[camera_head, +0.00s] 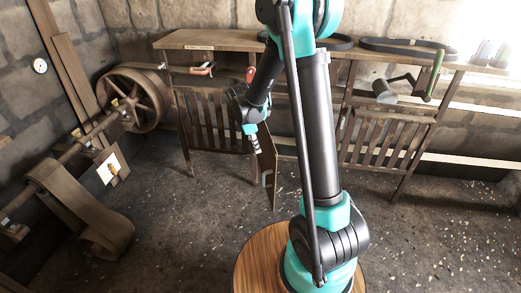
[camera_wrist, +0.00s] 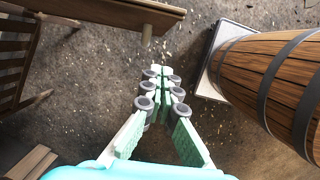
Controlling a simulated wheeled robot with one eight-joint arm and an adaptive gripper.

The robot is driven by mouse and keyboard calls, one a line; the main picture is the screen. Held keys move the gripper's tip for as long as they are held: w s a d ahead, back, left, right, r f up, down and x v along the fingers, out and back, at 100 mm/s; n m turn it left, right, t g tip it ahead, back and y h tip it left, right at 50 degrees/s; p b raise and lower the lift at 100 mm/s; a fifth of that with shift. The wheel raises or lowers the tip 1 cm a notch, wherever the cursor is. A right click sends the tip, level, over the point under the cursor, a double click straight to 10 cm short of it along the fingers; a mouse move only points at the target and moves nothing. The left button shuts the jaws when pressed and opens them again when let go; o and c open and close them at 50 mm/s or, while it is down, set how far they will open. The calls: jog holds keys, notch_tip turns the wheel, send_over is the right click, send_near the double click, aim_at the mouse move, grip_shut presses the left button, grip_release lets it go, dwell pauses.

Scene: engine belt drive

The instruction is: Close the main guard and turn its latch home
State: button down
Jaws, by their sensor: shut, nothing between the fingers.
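A thin brown wooden panel (camera_head: 266,165), probably the main guard, stands out from the bench and is seen nearly edge-on in the head view. A grey metal piece (camera_head: 266,180) shows on it; I cannot tell whether this is the latch. My gripper (camera_head: 257,150) points down beside the panel's upper part, and I cannot tell whether they touch. In the wrist view, my gripper (camera_wrist: 161,78) is shut and empty, above the floor. A wooden board edge (camera_wrist: 110,14) with a short peg lies beyond the fingertips there; it may be the same panel.
Slatted panels (camera_head: 202,116) (camera_head: 384,143) stand below the bench. A flywheel and shaft (camera_head: 137,98) stand at left. The middle floor is clear.

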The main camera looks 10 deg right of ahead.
jog(key=d+f, duration=0.6)
jog(key=f, duration=0.1)
jog(key=shift+w+f, duration=0.2)
jog(key=shift+f, duration=0.05)
dwell(0.3)
